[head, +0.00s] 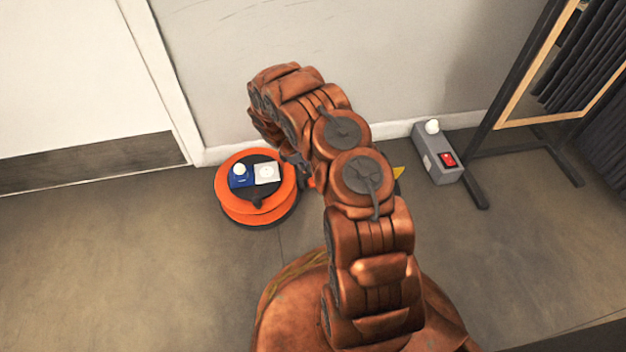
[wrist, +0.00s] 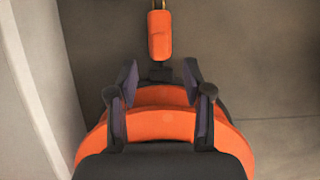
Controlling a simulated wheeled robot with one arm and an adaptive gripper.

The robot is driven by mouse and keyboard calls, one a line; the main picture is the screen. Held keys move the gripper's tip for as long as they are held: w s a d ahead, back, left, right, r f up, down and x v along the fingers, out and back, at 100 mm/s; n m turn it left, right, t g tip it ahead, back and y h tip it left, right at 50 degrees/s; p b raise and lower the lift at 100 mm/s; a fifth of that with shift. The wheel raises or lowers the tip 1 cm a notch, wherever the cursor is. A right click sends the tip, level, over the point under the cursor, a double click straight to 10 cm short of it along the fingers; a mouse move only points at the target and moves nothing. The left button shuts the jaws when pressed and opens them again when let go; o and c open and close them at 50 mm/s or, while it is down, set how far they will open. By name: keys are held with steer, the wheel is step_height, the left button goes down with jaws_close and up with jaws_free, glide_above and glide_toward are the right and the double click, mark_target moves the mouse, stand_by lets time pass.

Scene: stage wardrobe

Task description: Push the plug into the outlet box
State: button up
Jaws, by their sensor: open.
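The orange plug (wrist: 160,36) shows at the top centre of the wrist view, its gold prongs pointing to the upper edge and its dark tail towards my gripper. My gripper (wrist: 160,78) is open, with its two dark fingers either side of the tail and apart from it. In the head view, one finger tip shows beside the reel, and an orange bit, probably the plug (head: 309,182), shows next to my arm, which hides the rest. A grey box (head: 433,158) with a red panel stands at right by the wall; I cannot tell for sure that it is the outlet box.
An orange cable reel (head: 229,197) stands left of my gripper, carrying a blue box (head: 239,181) and a white plate (head: 267,174). A yellow piece (head: 398,172) shows partly behind my arm. A dark-footed frame (head: 478,185) stands right of the grey box. The left floor is clear.

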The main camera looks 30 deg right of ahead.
steer(key=b+x, duration=0.3)
steer(key=x, duration=0.4)
steer(key=shift+d+f, duration=0.1)
steer(key=shift+f, duration=0.1)
jaws_close()
stand_by(0.5)
